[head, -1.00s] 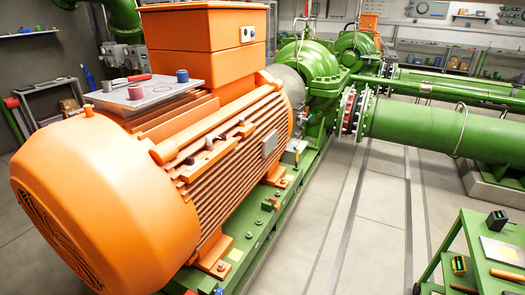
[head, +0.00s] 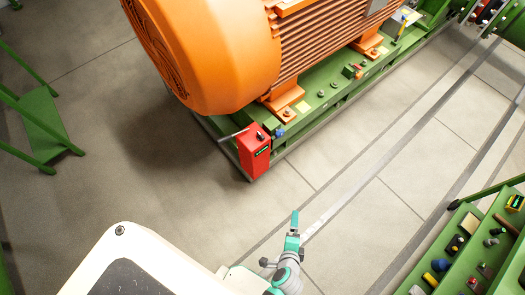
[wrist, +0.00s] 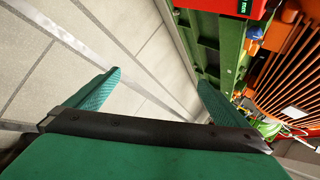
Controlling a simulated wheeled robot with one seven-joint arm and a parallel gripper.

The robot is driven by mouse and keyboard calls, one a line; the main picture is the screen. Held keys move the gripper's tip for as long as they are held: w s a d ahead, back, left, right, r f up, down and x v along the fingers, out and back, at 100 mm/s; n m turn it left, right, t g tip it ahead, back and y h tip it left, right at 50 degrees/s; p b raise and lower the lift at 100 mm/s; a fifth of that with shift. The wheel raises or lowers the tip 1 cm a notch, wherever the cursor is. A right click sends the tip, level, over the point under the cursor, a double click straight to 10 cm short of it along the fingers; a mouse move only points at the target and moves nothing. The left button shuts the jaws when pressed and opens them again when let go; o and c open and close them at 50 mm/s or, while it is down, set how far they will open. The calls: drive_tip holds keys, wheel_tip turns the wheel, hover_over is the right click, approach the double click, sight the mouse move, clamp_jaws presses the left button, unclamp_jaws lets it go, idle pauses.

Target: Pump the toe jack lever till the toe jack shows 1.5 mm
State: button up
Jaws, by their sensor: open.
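The red toe jack (head: 254,152) stands on the floor at the near end of the green baseplate, by the orange motor's foot. Its lever (head: 233,135), a thin dark bar, sticks out to the left from its top. A small dark display (head: 263,151) with green marks is on its front, too small to read. In the wrist view part of the red jack (wrist: 228,6) shows at the top edge, its display cut off. My gripper (head: 294,221) is open and empty, in front of the jack and apart from it. Its two teal fingers (wrist: 160,82) stand wide apart in the wrist view.
The orange motor (head: 220,50) overhangs the floor behind the jack. A green cart (head: 455,250) with tools stands at the lower right. Green steps (head: 45,125) are at the left. The floor between my gripper and the jack is clear.

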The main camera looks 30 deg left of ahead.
drive_tip(key=w+a+m+g+y, duration=0.1)
drive_tip(key=w+a+m+y, duration=0.25)
drive_tip(key=w, duration=0.35)
drive_tip(key=w+a+m+g+y, duration=0.2)
drive_tip(key=w+m+y, duration=0.2)
drive_tip(key=w, duration=0.3)
drive_tip(key=w+r+g+y, duration=0.1)
drive_tip(key=w+r+y, duration=0.25)
drive_tip(key=r, duration=0.25)
drive_tip(key=x, duration=1)
drive_tip(key=shift+f+m+h, duration=0.2)
drive_tip(key=shift+m+h, duration=0.2)
drive_tip(key=shift+m, duration=0.05)
